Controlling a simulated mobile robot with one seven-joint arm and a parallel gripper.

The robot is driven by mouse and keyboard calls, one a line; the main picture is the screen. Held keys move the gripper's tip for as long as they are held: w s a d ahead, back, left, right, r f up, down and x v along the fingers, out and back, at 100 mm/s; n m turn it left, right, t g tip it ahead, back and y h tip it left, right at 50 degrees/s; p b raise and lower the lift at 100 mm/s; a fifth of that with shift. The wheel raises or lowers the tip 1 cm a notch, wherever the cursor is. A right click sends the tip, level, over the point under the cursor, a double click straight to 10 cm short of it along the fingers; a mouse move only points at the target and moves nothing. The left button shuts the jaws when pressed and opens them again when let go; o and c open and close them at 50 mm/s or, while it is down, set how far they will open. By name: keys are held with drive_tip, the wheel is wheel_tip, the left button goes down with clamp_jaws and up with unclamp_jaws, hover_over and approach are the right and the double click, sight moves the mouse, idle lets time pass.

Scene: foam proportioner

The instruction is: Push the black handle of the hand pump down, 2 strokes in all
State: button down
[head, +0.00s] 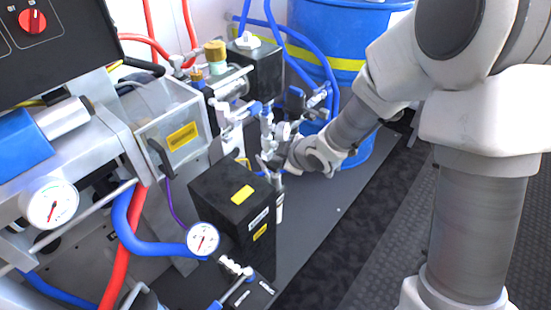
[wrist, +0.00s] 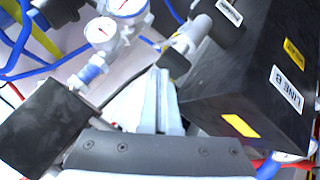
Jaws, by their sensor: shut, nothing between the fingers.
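In the wrist view, a slim upright cylinder that looks like the hand pump (wrist: 190,38) stands beside the black box marked LINE B. A small black piece at its end, apparently the black handle (wrist: 176,64), is right at my fingertips. My gripper (wrist: 158,76) is shut and empty. I cannot tell whether its tips touch the handle. In the head view my gripper (head: 268,164) is just behind the black box, over the pale pump body (head: 279,205). The handle is not clear there.
The black box (head: 236,212) stands close beside my gripper. Gauges and blue-fitted valves (wrist: 103,33) crowd the other side. A blue drum (head: 340,40) is behind. The grey deck (head: 335,205) to the right is clear.

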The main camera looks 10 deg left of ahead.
sight(279, 165)
drive_tip(key=shift+f+b, duration=0.55)
drive_tip(key=shift+f, duration=0.15)
drive_tip(key=shift+r, duration=0.15)
idle(0.5)
drive_tip(key=shift+r+p, duration=1.85)
drive_tip(key=shift+r, duration=0.15)
wheel_tip(279, 165, up, 5)
drive_tip(key=p, duration=0.4)
